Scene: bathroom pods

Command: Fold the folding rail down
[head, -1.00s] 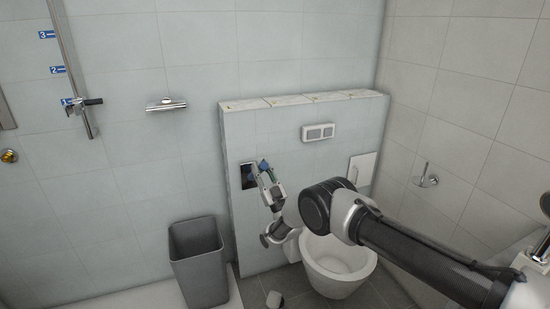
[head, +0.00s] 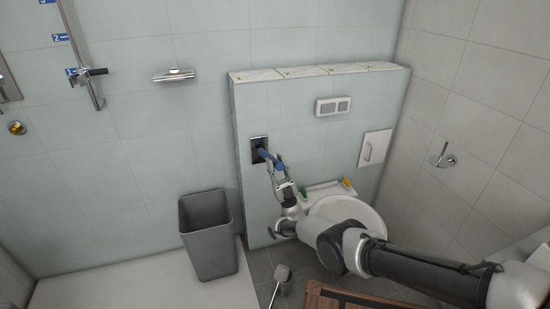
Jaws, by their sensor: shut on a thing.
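A grey bin (head: 207,236) stands left of my gripper. A toilet brush (head: 281,277) stands on the floor below. A brown slatted thing (head: 335,298) is at the bottom edge. A paper holder (head: 442,158) is on the right wall. The wall above the rail is clear.

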